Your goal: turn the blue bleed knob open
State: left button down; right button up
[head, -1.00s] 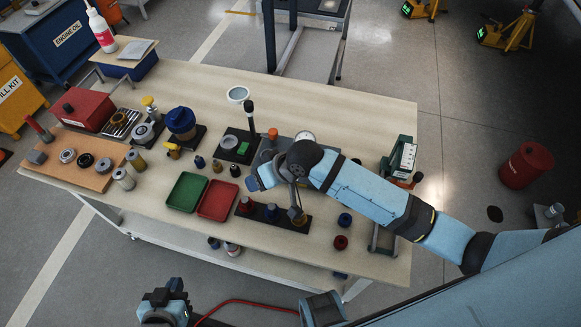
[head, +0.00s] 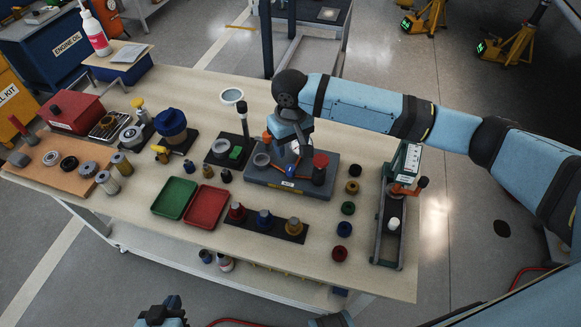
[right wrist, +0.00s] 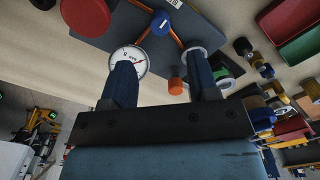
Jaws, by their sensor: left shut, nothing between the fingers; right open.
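The blue bleed knob (right wrist: 161,22) shows from above in the right wrist view, on a grey block (right wrist: 205,20) with orange pipes. In the head view a small blue part (head: 289,170) shows on the same grey block (head: 272,181), partly hidden by my right gripper (head: 288,150). My right gripper is open above the block. In the right wrist view its fingers (right wrist: 160,68) are spread and empty, pointing toward the block, with the knob beyond the fingertips and apart from them. My left gripper (head: 163,313) is shut and empty at the bottom edge of the head view, off the table.
A red cap (head: 320,161) and a dial gauge (right wrist: 128,60) stand on the block. An orange knob (right wrist: 176,86) is beside the right gripper's fingers. A black strip with three knobs (head: 293,229), red tray (head: 205,207) and green tray (head: 174,198) lie in front. A hand pump (head: 392,221) stands at right.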

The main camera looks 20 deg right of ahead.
aim_at(291, 167)
notch_tip(291, 167, down, 9)
jog(key=shift+f+b, duration=0.1)
jog(key=shift+b, duration=0.3)
jog(key=c, duration=0.9)
